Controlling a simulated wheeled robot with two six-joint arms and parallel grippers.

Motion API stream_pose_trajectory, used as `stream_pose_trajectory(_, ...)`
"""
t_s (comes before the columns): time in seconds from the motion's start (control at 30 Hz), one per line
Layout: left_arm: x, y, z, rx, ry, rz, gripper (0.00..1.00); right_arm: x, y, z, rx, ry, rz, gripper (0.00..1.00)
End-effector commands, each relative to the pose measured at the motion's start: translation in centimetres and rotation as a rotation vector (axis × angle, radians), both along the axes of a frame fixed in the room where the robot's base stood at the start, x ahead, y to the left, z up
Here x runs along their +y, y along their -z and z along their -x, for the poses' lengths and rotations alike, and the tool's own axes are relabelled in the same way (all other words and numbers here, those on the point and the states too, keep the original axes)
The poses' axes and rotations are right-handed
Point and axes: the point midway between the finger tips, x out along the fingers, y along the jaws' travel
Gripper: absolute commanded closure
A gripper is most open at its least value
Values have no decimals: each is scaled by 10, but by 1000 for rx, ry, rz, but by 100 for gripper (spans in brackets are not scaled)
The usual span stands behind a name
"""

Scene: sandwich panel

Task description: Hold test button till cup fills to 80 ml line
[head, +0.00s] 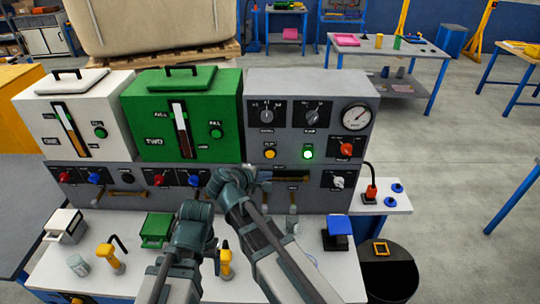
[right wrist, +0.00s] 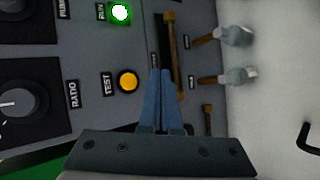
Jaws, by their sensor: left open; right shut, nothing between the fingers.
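The yellow TEST button (head: 270,153) is on the grey right part of the panel, left of the lit green RUN button (head: 307,153). In the right wrist view, TEST (right wrist: 127,82) shows clear of the fingers and below RUN (right wrist: 120,12). My right gripper (right wrist: 160,73) is shut and empty, its blue tips beside TEST in the picture and apart from it. My left gripper (head: 197,212) is open, low in front of the panel; its fingers are hard to make out. A small clear vessel (head: 77,265) stands at the bench's left; I cannot read an 80 ml line on it.
White (head: 70,110) and green (head: 185,110) tanks stand left of the grey section with its pressure gauge (head: 356,117). A dark bin (head: 388,280) is at right.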

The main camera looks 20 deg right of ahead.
Motion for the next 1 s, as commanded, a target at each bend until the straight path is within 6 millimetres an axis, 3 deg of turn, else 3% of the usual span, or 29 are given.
stream_pose_trajectory(0.5,0,0,0,0,0,0,22,-17,0,-64,0,0,0,100)
stream_pose_trajectory(1.0,0,0,0,0,0,0,22,-20,0,-68,0,0,0,100)
